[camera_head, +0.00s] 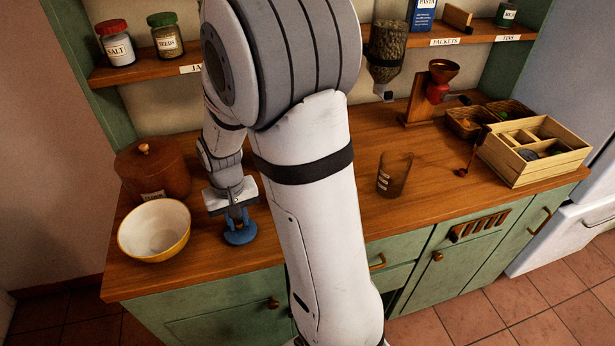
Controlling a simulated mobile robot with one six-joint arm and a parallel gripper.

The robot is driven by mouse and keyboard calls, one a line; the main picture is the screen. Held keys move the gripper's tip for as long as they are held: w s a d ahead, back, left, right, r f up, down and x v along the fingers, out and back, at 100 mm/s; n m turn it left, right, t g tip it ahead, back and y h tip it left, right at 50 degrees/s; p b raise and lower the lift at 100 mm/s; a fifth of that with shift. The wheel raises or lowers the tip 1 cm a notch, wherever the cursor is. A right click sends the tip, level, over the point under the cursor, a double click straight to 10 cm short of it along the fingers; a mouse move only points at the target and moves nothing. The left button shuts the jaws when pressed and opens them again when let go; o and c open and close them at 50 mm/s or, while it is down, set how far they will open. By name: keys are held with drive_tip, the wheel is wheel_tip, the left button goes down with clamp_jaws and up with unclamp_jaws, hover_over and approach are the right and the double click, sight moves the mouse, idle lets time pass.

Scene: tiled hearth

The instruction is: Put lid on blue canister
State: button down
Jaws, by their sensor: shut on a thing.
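My gripper (238,219) points down near the front left of the wooden counter, right of the cream bowl. It is shut on a small blue round piece, which looks like the blue lid (240,236), flat with a raised middle between the fingers. I cannot tell whether the lid touches the counter or is just above it. No separate body of the blue canister can be made out; my arm hides the middle of the counter.
A cream bowl (154,229) and a brown lidded crock (153,171) stand left of my gripper. Shelves with jars hang behind.

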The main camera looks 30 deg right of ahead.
drive_tip(key=shift+r+p, duration=2.4)
drive_tip(key=shift+r, duration=1)
drive_tip(key=shift+s+f, duration=0.1)
drive_tip(key=shift+s, duration=0.05)
